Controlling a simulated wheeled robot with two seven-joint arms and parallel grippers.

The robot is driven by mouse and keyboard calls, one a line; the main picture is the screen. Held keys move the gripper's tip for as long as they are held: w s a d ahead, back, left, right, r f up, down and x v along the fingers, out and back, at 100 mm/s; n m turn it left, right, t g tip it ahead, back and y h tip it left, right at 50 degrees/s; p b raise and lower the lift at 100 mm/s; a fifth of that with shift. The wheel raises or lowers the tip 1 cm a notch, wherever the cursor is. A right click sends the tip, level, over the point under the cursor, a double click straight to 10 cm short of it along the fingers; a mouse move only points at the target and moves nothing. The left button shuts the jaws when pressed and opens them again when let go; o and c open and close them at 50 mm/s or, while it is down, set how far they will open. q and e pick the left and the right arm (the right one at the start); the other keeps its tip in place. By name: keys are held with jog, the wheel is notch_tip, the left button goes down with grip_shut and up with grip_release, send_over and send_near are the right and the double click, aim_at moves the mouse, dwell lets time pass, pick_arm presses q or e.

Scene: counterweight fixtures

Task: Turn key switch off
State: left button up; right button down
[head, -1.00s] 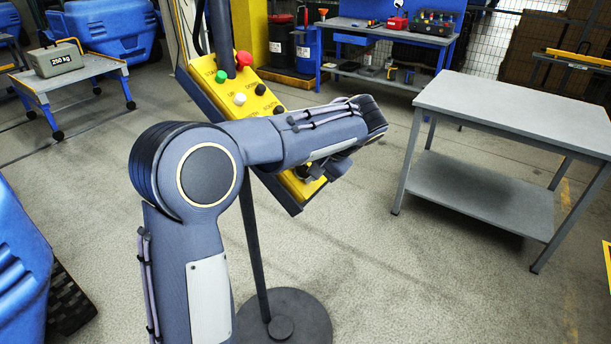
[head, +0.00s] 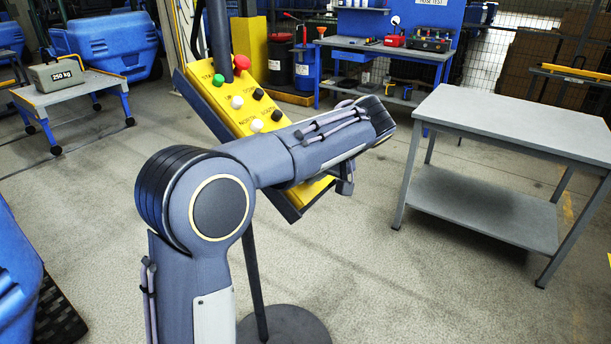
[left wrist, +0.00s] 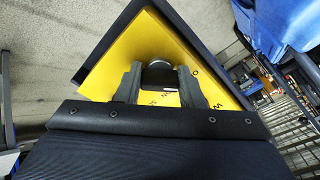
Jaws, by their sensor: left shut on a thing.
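The yellow control panel (head: 238,104) leans at a slant on a stand, with a red mushroom button (head: 242,62), a green button (head: 218,80) and white and black buttons. My left arm crosses in front of its lower part and hides the key switch in the head view. In the left wrist view my left gripper (left wrist: 159,72) is at the yellow panel face, with a finger on each side of a dark rounded knob (left wrist: 158,66), seemingly the key switch, and is shut on it. Its exact angle is hard to tell. My right gripper is out of view.
A grey table (head: 500,108) with a lower shelf stands at the right. A blue workbench (head: 380,47) is at the back. A low cart (head: 90,90) carries a 250 kg weight (head: 57,75) at the left. Open floor lies between the panel and the table.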

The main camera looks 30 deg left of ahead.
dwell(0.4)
pick_arm(q)
jog(key=o, duration=1)
jog(key=v, duration=0.7)
jog(key=shift+d+r, duration=0.3)
